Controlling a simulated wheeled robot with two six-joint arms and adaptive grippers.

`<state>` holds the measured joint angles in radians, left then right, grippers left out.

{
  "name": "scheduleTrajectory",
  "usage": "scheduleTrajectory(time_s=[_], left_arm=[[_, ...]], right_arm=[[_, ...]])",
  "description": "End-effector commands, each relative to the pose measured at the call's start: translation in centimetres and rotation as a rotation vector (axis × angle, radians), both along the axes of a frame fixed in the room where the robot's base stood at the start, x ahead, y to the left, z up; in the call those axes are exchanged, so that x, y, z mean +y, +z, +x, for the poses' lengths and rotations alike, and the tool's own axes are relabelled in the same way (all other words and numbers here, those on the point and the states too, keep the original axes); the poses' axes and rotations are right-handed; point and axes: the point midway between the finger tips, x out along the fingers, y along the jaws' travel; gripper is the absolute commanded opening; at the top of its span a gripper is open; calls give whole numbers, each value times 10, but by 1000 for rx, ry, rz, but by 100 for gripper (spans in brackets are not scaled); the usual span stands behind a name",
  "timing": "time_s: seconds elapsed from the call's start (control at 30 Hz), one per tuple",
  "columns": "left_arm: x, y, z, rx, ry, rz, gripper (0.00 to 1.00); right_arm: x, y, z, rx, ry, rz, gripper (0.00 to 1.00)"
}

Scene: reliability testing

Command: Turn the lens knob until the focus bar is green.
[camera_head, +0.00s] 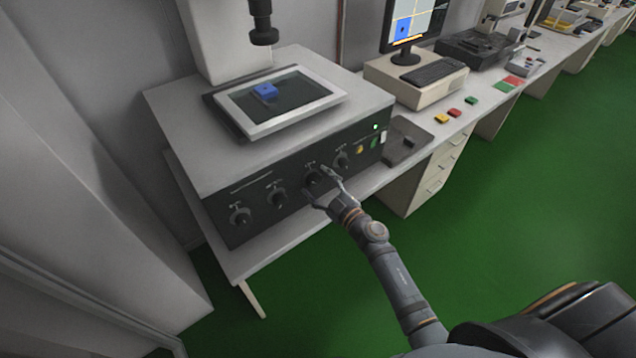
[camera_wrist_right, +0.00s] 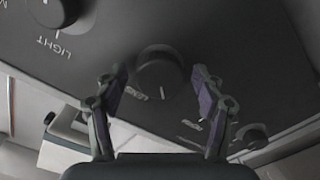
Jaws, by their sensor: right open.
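The dark round lens knob (camera_head: 313,175) is on the front panel of the microscope base. In the right wrist view the lens knob (camera_wrist_right: 161,70) stands between my two fingertips, with the label "LENS" beside it. My right gripper (camera_head: 318,182) is open in front of the panel, its fingers on either side of the knob. A gap shows on both sides in the right wrist view. The monitor (camera_head: 415,20) shows a blue shape and an orange bar (camera_head: 408,40) along its lower edge. My left gripper is out of view.
The light knob (camera_wrist_right: 55,10) and a small knob (camera_wrist_right: 253,137) flank the lens knob. A blue part (camera_head: 266,90) lies on the stage (camera_head: 300,105) above the panel. Yellow, red and green blocks lie on the bench to the right. Green floor is clear.

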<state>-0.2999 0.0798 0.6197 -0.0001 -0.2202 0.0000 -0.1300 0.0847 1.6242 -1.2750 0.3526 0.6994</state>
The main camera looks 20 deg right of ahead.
Motion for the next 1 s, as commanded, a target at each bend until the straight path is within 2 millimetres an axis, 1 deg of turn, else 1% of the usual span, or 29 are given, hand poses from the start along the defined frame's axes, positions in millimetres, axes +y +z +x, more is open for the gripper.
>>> scheduleTrajectory(time_s=[0.07, 0.1, 0.4, 0.5, 0.57, 0.67, 0.9, 1.0], left_arm=[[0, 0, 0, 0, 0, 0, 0], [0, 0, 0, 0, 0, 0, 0], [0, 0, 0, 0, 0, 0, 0], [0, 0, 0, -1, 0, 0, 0], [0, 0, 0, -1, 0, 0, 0], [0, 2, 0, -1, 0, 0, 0], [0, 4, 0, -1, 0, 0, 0], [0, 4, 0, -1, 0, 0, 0]], right_arm=[[0, 0, 0, 0, 0, 0, 69], [0, 0, 0, 0, 0, 0, 66], [0, 0, -1, 0, -1, -1, 25], [0, 0, -1, 0, -1, -1, 14], [0, 0, 0, -2, -1, -7, 14], [0, 1, -1, -24, -1, -68, 14], [-1, 0, -1, -119, -1, -328, 14], [-1, 0, -1, -138, -1, -383, 14]])
